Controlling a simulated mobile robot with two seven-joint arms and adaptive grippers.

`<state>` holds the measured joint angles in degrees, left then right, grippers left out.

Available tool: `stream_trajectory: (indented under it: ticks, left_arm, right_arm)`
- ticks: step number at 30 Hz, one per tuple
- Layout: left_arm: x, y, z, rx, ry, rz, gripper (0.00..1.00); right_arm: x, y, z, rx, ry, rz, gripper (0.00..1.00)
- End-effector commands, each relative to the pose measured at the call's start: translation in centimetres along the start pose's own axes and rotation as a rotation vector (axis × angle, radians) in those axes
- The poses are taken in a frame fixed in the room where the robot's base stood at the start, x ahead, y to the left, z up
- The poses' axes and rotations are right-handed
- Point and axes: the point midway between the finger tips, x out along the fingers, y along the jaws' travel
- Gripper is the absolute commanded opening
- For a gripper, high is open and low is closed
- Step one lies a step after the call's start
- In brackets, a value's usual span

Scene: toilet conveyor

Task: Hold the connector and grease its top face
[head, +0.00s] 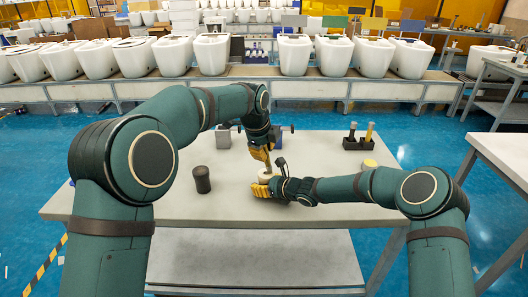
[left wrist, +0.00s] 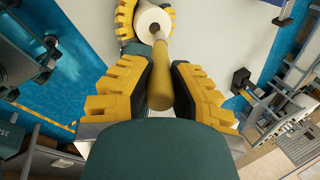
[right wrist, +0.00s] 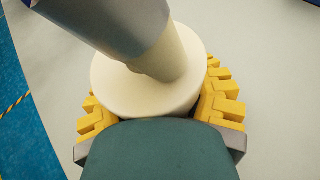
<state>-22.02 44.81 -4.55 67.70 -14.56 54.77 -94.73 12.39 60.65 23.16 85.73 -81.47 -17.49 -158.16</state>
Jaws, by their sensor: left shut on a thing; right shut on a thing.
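The connector (head: 263,180) is a cream, short, round piece held upright just above or on the table; I cannot tell which. My right gripper (head: 270,184) is shut around its sides, with yellow fingers on both sides in the right wrist view (right wrist: 160,110). My left gripper (head: 262,152) is above it, shut on a brush with a tan handle (left wrist: 160,78). The brush's silver ferrule (right wrist: 120,30) and pale bristles (right wrist: 172,58) are over the connector's top face (right wrist: 120,88), and the bristles appear to touch it, tilted. The bristles hide part of that face.
A dark cylinder (head: 202,179) stands left on the grey table (head: 180,205). A black holder (head: 358,143) with upright handles and a yellow round piece (head: 370,164) are to the right. Grey blocks (head: 223,136) stand behind. The table's front is clear. Toilets line a conveyor (head: 300,72) beyond.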

Motion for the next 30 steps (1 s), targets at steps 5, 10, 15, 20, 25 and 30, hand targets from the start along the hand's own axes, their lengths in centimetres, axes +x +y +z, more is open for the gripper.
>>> stream_trajectory:
  ticks: [5, 10, 15, 20, 25, 30]
  left_arm:
    - [0.2, -0.4, 0.2, 0.0, 0.0, -0.001, 0.0]
    - [0.5, -1.0, 0.6, 0.0, 0.001, 0.0, 0.0]
    - [0.4, -0.9, 0.5, 0.0, 0.0, 0.0, 0.0]
    - [0.1, -0.4, 0.2, 0.001, 0.0, -0.001, 0.0]
    - [0.0, 0.1, 0.0, 0.001, 0.0, 0.0, 0.0]
    - [-0.1, 0.4, -0.2, 0.0, 0.0, -0.001, 0.0]
  right_arm:
    - [0.0, 0.0, 0.1, 0.0, -0.001, 0.0, 0.21]
    - [0.0, 0.0, 0.1, 0.0, -0.001, 0.0, 0.21]
    - [0.0, 0.0, 0.1, 0.0, -0.001, 0.0, 0.21]
    - [0.0, 0.0, 0.1, 0.0, -0.001, 0.0, 0.21]
    - [0.0, 0.0, 0.1, 0.0, -0.001, 0.0, 0.21]
    - [0.0, 0.0, 0.1, 0.0, -0.001, 0.0, 0.21]
